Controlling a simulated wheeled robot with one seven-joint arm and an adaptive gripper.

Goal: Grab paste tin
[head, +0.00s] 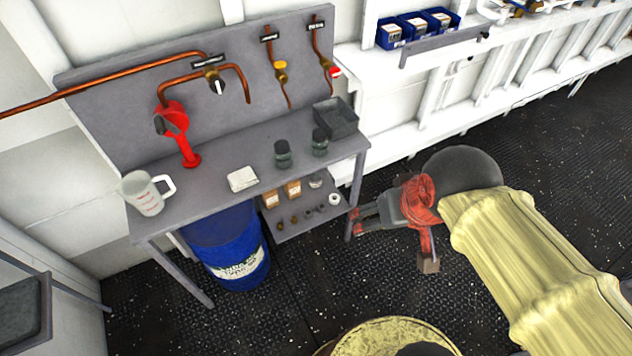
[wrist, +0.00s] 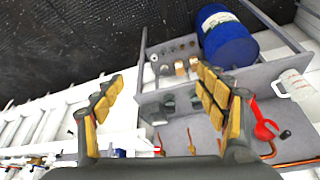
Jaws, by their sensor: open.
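No label reading paste can be made out, so I cannot tell which container is the paste tin. Two dark lidded jars, a left jar (head: 283,155) and a right jar (head: 319,143), stand upright on the grey workbench (head: 222,178). A small pale round tin (head: 315,181) sits on the lower shelf (head: 305,227) beside brown boxes. My gripper (wrist: 160,75) is open and empty, its yellow-padded fingers spread wide. In the head view it is right of the bench, apart from all containers. The wrist view shows the bench upside down beyond the fingers.
A blue drum (head: 232,255) stands beneath. Copper pipes and valves line the backboard.

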